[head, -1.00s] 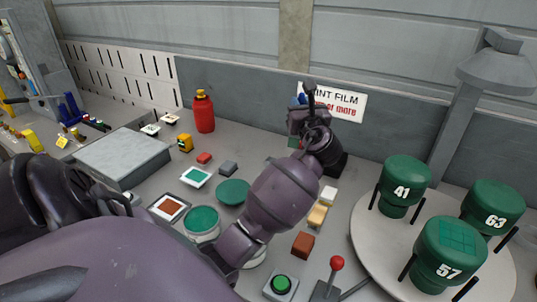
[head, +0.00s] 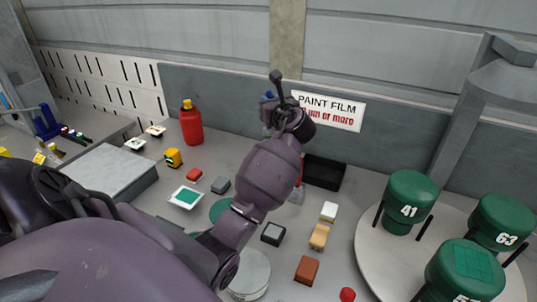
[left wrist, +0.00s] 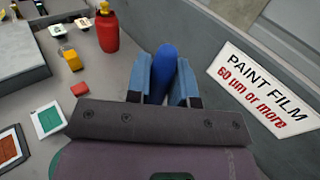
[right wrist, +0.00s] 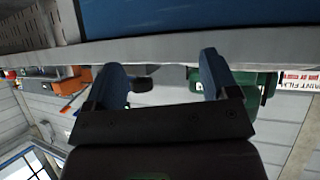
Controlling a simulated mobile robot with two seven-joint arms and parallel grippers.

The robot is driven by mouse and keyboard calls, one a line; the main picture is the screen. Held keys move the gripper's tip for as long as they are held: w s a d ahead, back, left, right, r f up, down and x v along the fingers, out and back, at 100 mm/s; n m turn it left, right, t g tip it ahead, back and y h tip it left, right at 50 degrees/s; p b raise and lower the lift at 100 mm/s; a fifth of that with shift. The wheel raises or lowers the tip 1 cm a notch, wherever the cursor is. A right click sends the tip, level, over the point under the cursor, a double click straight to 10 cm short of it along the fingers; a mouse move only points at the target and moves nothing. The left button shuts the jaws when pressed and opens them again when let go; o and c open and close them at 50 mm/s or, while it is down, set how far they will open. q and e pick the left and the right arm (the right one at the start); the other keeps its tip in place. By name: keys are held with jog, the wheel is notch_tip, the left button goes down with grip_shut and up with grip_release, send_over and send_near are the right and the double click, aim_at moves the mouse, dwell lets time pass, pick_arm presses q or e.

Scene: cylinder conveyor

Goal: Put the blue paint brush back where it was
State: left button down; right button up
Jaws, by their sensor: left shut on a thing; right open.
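My left gripper (left wrist: 165,88) is shut on a blue object, the blue paint brush (left wrist: 164,68) by its colour, whose rounded blue end stands up between the two blue fingers in the left wrist view. The rest of the brush is hidden by the gripper. In the head view my left arm reaches over the table, with the gripper mostly hidden behind the wrist near the back wall, left of the PAINT FILM sign (head: 328,109). A black open box (head: 323,173) stands below the sign. My right gripper (right wrist: 163,72) is open, with nothing between its fingers.
A red bottle (head: 191,125) stands against the wall at the left, with a grey block (head: 110,172) in front. Small coloured blocks and sample cards (head: 186,197) lie mid-table. At the right a round turntable (head: 370,240) carries green numbered cylinders (head: 408,200).

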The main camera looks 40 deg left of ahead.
pick_arm(q)
notch_tip(320, 180, down, 16)
jog(key=shift+r+b, duration=0.1)
jog(key=shift+b, duration=0.45)
jog(key=shift+f, duration=0.4)
jog(key=c, duration=1)
grip_release()
jog(key=shift+r, duration=0.3)
jog(key=v, duration=1.2)
jog(key=shift+d, duration=0.1)
